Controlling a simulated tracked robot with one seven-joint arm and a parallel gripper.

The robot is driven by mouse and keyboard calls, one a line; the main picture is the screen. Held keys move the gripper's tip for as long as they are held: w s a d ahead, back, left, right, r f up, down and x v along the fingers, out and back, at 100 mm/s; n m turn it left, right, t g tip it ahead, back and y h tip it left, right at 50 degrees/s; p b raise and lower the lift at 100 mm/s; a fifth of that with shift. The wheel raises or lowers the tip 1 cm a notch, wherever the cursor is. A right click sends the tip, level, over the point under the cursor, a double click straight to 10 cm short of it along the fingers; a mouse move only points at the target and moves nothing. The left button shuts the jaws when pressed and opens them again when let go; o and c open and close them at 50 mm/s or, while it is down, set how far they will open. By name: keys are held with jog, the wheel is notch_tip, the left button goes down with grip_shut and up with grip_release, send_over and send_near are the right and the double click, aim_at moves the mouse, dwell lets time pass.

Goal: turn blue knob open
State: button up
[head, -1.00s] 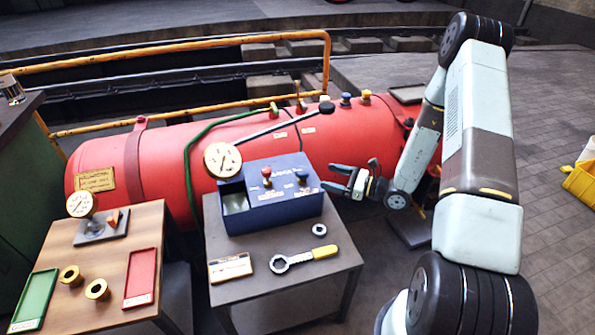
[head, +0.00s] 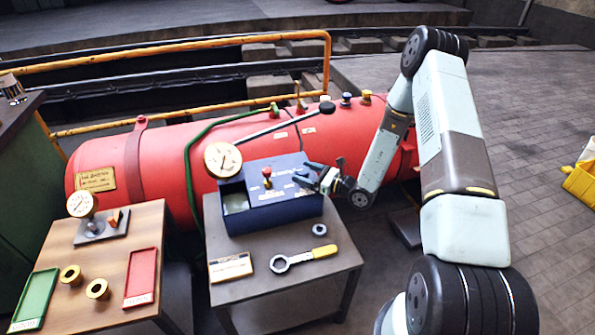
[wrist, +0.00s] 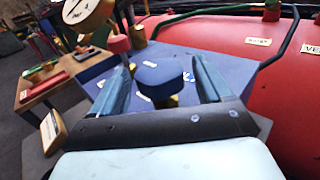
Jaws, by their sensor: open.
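The blue knob (wrist: 163,76) sits on the right part of the top of the blue box (head: 262,214). In the wrist view it lies between the two fingers of my gripper (wrist: 165,82), which are open with a gap on each side. In the head view my gripper (head: 306,176) is at the right end of the box top and hides the blue knob. A red knob (head: 267,174) stands to the left on the same box; it also shows in the wrist view (wrist: 119,43).
A round gauge (head: 222,159) stands behind the box's left end. A ring spanner (head: 303,258), a nut (head: 319,229) and a label card (head: 231,267) lie on the table in front. The red boiler (head: 160,165) runs close behind the box.

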aim_at(298, 170)
jog(key=shift+x, duration=1.55)
jog(key=shift+c, duration=0.3)
jog(key=c, duration=0.9)
